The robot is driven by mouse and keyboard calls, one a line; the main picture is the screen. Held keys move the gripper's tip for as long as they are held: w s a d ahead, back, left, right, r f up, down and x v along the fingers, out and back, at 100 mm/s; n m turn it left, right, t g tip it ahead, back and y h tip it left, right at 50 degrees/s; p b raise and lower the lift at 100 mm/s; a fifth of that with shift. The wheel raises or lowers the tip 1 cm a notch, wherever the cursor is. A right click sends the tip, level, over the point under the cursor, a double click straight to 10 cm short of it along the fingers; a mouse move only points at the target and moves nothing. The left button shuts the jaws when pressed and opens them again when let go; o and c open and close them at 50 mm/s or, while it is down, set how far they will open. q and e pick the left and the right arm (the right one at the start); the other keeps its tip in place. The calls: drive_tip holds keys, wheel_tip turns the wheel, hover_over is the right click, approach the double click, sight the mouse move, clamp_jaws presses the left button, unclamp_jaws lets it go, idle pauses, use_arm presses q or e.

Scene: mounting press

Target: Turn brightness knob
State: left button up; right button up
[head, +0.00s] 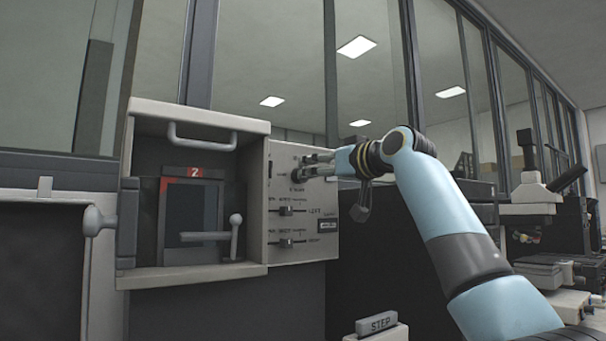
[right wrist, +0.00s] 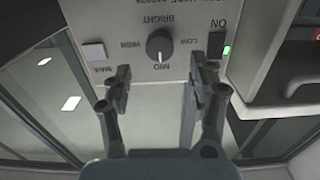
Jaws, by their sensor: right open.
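The brightness knob (right wrist: 160,46) is a dark round knob with a pale pointer line, on the light panel (right wrist: 185,12) in the right wrist view. BRIGHT, LOW, MID and HIGH are lettered around it, and its pointer line lies towards MID. My right gripper (right wrist: 165,76) is open, its two fingers apart on either side of the knob's line, with the knob between and just beyond the tips. No contact shows. In the head view my right gripper (head: 312,166) is at the upper part of the control panel (head: 318,250). My left gripper is not in view.
Two sliders (head: 286,211) sit lower on the panel. Left of it is the press chamber (head: 195,112) with a handle and lever. A STEP block (head: 377,323) stands low in front.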

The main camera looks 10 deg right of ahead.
drive_tip(key=x, duration=0.6)
drive_tip(key=shift+c, duration=1.6)
drive_tip(key=c, duration=0.8)
use_arm(q)
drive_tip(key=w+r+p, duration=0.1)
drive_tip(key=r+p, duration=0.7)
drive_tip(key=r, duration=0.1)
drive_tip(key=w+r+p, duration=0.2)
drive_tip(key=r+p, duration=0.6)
drive_tip(key=p, duration=0.1)
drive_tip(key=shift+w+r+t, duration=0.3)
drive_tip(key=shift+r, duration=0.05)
use_arm(e)
drive_tip(key=shift+d+f+m, duration=0.1)
drive_tip(key=shift+m, duration=3.9)
drive_tip(key=shift+d+f+m, duration=0.1)
drive_tip(key=shift+m, duration=3.9)
use_arm(q)
drive_tip(key=shift+p, duration=0.35)
